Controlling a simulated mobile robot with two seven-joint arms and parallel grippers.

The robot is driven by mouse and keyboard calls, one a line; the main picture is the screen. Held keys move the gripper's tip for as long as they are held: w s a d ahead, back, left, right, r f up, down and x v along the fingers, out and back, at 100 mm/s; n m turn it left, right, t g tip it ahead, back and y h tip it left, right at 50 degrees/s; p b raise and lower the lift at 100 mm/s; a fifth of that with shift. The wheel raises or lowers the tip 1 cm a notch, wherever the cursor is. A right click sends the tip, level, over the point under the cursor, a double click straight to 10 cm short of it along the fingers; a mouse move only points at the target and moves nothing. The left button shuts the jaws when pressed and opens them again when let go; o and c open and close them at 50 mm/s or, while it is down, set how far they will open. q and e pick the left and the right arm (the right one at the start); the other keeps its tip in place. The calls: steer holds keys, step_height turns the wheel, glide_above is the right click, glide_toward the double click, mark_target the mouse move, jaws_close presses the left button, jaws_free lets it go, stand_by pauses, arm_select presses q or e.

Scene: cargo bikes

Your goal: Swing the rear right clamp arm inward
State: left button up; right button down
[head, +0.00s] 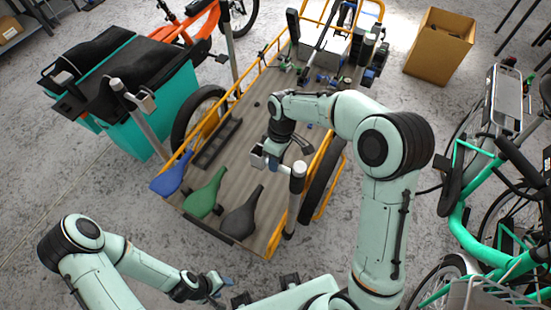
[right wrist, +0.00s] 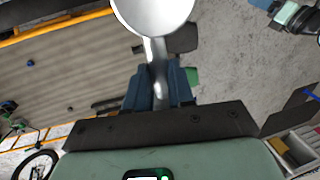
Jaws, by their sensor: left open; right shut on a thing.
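The rear right clamp post (head: 297,185) is a silver tube with a pale cap, standing at the right edge of the wooden cargo bed (head: 228,165). Its round top (right wrist: 153,12) fills the top middle of the right wrist view. The clamp arm (right wrist: 157,75) is a thin silver bar running from the post top. My right gripper (right wrist: 157,90) is shut on this bar with its blue fingers on both sides; in the head view the gripper (head: 275,160) is just left of the post. My left gripper (head: 218,285) is open and empty, low in front of the bed.
Blue (head: 171,178), green (head: 207,194) and black (head: 242,212) saddles lie at the bed's near end. Another clamp post (head: 148,130) stands left beside teal bins (head: 140,110). A green bike (head: 462,195) is at right, a cardboard box (head: 438,50) behind.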

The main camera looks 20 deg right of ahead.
steer(key=c, duration=1)
jaws_free()
steer(key=shift+a, duration=0.1)
arm_select(q)
steer(key=shift+w+r+p, duration=0.85)
steer(key=shift+w+r, duration=0.1)
steer(key=shift+r, duration=0.2)
arm_select(e)
steer(key=r, duration=0.4)
steer(key=w+d+r, duration=0.1)
steer(key=r, duration=0.3)
steer(key=d+r, duration=0.1)
steer(key=r, duration=0.4)
steer(key=shift+w+r, duration=0.1)
steer(key=shift+w, duration=0.25)
